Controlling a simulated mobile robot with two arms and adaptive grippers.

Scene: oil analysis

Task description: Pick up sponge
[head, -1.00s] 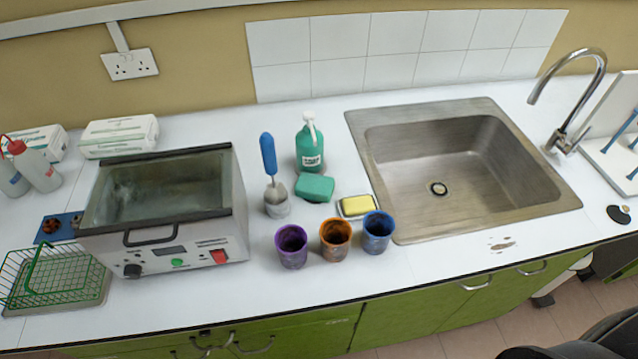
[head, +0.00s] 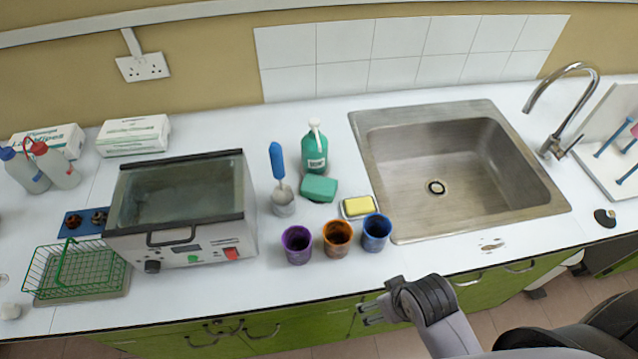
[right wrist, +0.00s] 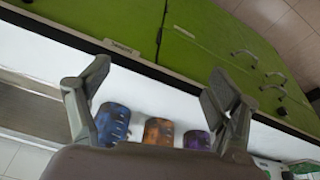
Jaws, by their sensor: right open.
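A teal sponge-like block (head: 319,188) lies on the white counter in the head view, in front of the green pump bottle (head: 315,150). A yellow sponge-like block (head: 358,206) lies on a small light dish, just left of the sink and behind the blue cup (head: 376,232). My right gripper (head: 366,308) is at the counter's front edge, nearer than the cups and apart from both blocks. In the right wrist view my right gripper (right wrist: 156,84) is open and empty, and neither block can be made out. My left gripper is not in view.
A purple cup (head: 297,245) and an orange cup (head: 337,238) stand beside the blue one, between my right gripper and the blocks. A blue-handled brush (head: 278,162) stands upright in a holder. A metal bath (head: 200,244) is left, the sink (head: 425,215) right.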

